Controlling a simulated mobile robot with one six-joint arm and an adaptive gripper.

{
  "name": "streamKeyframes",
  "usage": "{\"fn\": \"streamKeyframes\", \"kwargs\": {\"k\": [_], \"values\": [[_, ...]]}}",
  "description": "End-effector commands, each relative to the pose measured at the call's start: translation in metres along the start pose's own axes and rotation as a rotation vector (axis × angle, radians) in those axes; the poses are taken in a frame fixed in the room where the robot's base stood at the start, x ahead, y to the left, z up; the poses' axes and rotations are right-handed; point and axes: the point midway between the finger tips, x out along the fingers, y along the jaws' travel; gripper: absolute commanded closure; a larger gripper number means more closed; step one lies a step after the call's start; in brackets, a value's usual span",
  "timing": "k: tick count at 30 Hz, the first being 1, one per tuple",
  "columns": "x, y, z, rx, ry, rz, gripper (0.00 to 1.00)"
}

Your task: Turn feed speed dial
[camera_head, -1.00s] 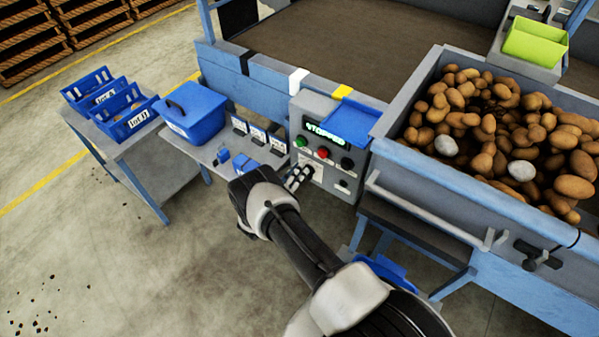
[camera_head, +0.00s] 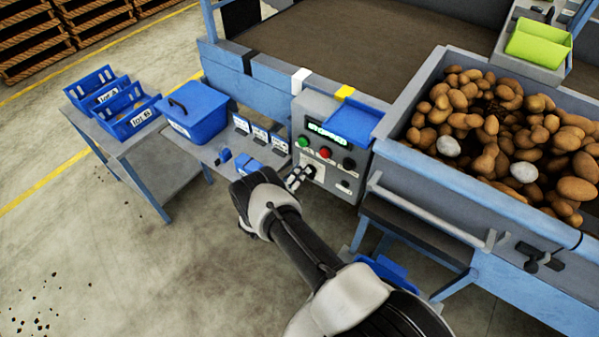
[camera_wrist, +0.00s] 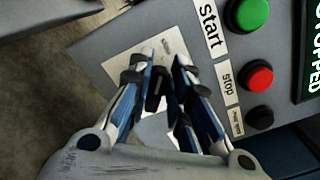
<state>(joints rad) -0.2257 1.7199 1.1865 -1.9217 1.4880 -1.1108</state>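The grey control box (camera_head: 317,108) has a lit display reading STOPPED, a green button (camera_wrist: 248,14), a red button (camera_wrist: 258,78) and a black round control (camera_wrist: 260,117) with a small label I cannot read clearly. My gripper (camera_wrist: 167,62) is at the box face, over a pale marked plate (camera_wrist: 122,66) beside the buttons. Its fingers stand a narrow gap apart, with a dark knob-like part (camera_wrist: 156,102) between them. This may be the feed speed dial; contact cannot be made out. In the head view my gripper (camera_head: 298,178) hides part of the plate.
A blue tray (camera_head: 352,122) sits beside the display. A side table with a blue lidded box (camera_head: 193,112) and small cards (camera_head: 260,134) stands left of the control box. The potato hopper (camera_head: 405,152) and its rail (camera_head: 425,212) are close on the right.

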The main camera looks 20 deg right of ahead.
Motion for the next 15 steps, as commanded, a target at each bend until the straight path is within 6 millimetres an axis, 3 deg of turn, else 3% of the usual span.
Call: {"fn": "streamKeyframes", "kwargs": {"k": [6, 15], "values": [[0.0001, -0.0001, 0.0002, 0.001, 0.000, 0.000, 0.66], [-0.0009, -0.0001, 0.0006, 0.002, 0.000, 0.000, 0.66]]}}
